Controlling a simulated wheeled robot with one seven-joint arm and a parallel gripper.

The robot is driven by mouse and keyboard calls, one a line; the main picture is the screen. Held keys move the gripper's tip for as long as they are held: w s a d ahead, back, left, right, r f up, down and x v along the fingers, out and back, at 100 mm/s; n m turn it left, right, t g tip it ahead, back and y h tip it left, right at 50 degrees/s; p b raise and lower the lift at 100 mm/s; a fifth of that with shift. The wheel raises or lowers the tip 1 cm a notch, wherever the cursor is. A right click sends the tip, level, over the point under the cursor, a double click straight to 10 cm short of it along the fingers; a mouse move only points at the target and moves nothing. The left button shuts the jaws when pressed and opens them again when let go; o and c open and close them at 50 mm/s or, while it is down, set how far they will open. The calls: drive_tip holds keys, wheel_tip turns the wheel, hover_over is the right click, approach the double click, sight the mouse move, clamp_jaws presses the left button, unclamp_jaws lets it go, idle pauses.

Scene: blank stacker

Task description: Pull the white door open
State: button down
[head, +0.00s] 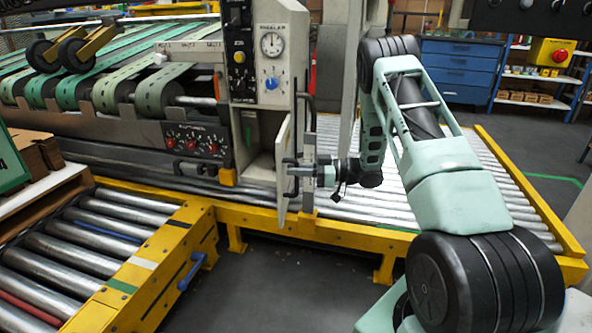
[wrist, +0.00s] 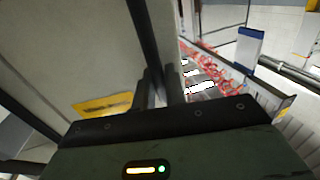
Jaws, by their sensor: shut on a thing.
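The white door (head: 283,165) stands ajar on the lower part of the grey cabinet in the head view, seen nearly edge-on. The cabinet's inside (head: 260,165) shows to the left of it. My gripper (head: 293,179) is at the right face of the door, shut on its dark handle (wrist: 146,35). In the wrist view the door's pale panel (wrist: 70,50) fills the left side, and my gripper's fingers (wrist: 160,90) close around the handle bar. The exact contact is dark and partly hidden.
The cabinet's upper panel (head: 270,50) carries a dial and knobs. A roller conveyor with a yellow frame (head: 340,232) runs below and behind my arm. Another roller conveyor (head: 90,245) lies at the left front.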

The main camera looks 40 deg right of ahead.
drive_tip(key=c, duration=1.8)
unclamp_jaws()
drive_tip(key=shift+d, duration=0.1)
drive_tip(key=p+v, duration=0.2)
drive_tip(key=v, duration=1.5)
drive_tip(key=shift+s, duration=0.2)
drive_tip(key=shift+d, duration=0.1)
